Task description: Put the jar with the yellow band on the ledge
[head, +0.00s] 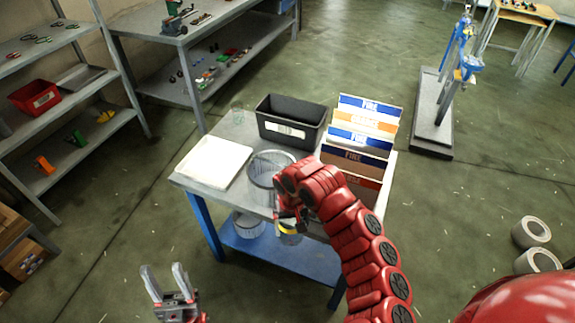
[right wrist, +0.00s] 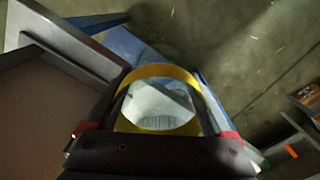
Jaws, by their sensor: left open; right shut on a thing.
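The jar with the yellow band (head: 290,230) is at the front side of the grey-topped table. My right gripper (head: 291,215) is shut on it, and the arm hides much of the jar. In the right wrist view the jar (right wrist: 158,103) sits between the two fingers, its yellow band around clear walls. The blue lower shelf (head: 285,257) of the table is below it; I cannot tell whether the jar touches it. This shelf may be the ledge. My left gripper (head: 166,284) is open and empty at the lower left, away from the table.
Another clear jar (head: 249,226) stands on the lower shelf, left of the held one. The tabletop carries a mesh-like round container (head: 268,168), a white slab (head: 214,161), a black bin (head: 291,120) and a rack of labelled boards (head: 362,140). Shelving (head: 62,70) stands at left.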

